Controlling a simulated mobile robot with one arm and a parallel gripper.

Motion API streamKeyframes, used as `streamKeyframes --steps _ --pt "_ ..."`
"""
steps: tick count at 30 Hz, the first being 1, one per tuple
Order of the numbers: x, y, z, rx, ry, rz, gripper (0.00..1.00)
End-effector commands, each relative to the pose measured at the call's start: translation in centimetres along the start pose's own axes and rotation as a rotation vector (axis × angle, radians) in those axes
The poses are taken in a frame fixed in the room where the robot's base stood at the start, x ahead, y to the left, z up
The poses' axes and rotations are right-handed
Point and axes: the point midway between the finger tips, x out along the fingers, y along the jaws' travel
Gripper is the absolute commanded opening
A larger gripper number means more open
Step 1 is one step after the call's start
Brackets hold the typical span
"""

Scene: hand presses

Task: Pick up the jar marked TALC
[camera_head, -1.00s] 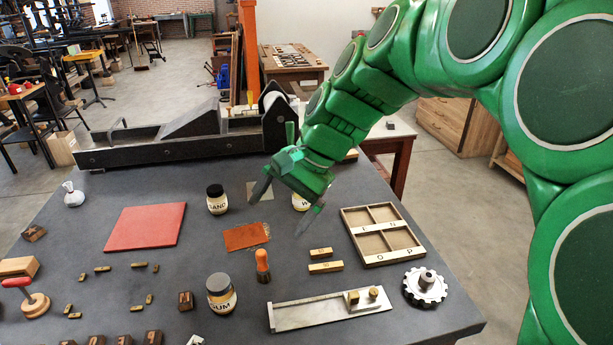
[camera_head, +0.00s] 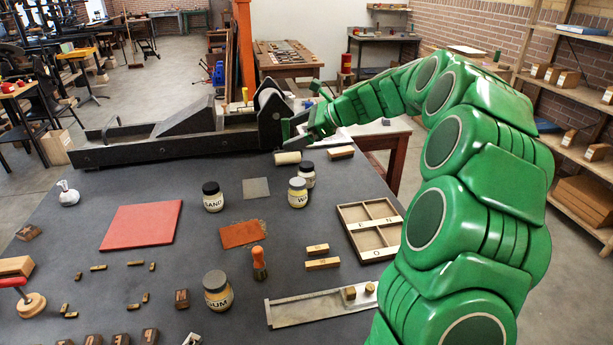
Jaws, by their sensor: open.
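No label reading TALC can be made out. The front jar (camera_head: 298,193) shows part of a label with a W. The rear jar (camera_head: 308,174) is partly hidden behind it, and I cannot read its label. A jar marked SAND (camera_head: 212,197) stands to their left, and a jar marked GUM (camera_head: 218,292) stands nearer the front. My gripper (camera_head: 300,118) is open and empty, beyond the two pale jars beside the press, apart from every jar.
A long dark press (camera_head: 180,146) lines the table's far edge. A pale roller (camera_head: 287,158) and a wooden block (camera_head: 341,152) lie near the rear jar. A divided wooden tray (camera_head: 347,214) lies right of the jars, partly behind my arm. A red mat (camera_head: 142,226) lies left.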

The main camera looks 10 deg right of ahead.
Motion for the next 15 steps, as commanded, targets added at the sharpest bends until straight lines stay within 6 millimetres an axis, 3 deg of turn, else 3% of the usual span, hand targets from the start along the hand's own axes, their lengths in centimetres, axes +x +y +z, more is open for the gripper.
streamKeyframes --steps 3,6,15 --pt "-0.3 -3.4 -2.6 0.115 -0.023 -0.067 0.95" --pt "-0.7 -5.4 -4.1 0.187 -0.04 -0.109 0.95" --pt "-1.5 -9.0 -7.5 0.325 -0.074 -0.188 0.95"
